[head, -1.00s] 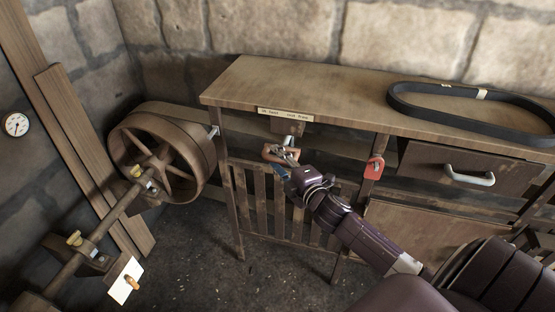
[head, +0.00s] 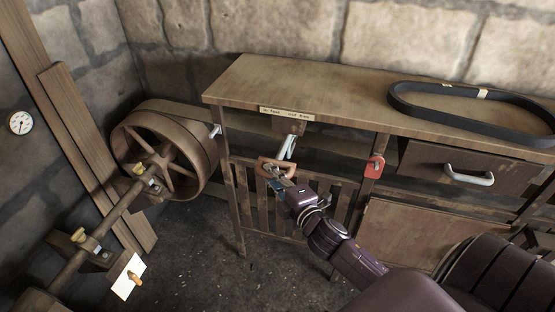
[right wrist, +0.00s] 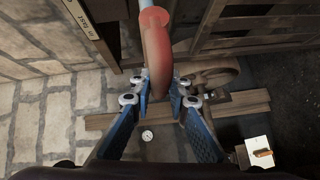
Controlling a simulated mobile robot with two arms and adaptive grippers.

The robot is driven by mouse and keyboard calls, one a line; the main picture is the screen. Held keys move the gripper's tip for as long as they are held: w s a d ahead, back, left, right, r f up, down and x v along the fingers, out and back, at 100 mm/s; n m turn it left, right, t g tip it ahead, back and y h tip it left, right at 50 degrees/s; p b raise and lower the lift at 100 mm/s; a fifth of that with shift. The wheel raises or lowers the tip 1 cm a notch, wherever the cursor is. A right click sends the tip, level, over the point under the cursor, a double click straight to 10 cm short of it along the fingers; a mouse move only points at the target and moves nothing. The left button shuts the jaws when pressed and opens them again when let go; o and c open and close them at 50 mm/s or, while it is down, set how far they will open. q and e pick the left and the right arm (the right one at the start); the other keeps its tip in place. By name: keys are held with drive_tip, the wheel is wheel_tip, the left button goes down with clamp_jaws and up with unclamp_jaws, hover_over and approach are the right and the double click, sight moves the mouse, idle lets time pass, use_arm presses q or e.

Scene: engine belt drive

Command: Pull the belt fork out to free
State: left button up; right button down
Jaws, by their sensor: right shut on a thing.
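The belt fork shows as an orange-red handle (head: 276,167) on a pale metal rod (head: 288,147). The rod comes out of a dark block (head: 290,127) under the front edge of the bench, below a label strip (head: 286,114). My right gripper (head: 281,179) is shut on the handle. In the right wrist view the curved red handle (right wrist: 157,55) passes between the blue fingers of my gripper (right wrist: 161,93). The fork's far end is hidden. My left gripper is not in view.
A flat belt (head: 248,125) runs behind the bench from the spoked pulley (head: 150,149) at left. A loose black belt (head: 430,107) lies on the bench top (head: 320,84). A slatted guard (head: 255,205) stands below the handle.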

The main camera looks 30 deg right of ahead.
drive_tip(key=shift+s+a+f, duration=0.2)
drive_tip(key=shift+s+a, duration=0.65)
drive_tip(key=shift+a, duration=0.2)
drive_tip(key=c, duration=2.2)
unclamp_jaws()
drive_tip(key=o, duration=0.4)
drive_tip(key=shift+s+a+r, duration=0.1)
drive_tip(key=shift+s+r, duration=0.05)
drive_tip(key=s, duration=0.4)
drive_tip(key=s+r, duration=0.1)
drive_tip(key=s, duration=0.6)
drive_tip(key=shift+s+a+r, duration=0.35)
drive_tip(key=shift+s+a, duration=0.05)
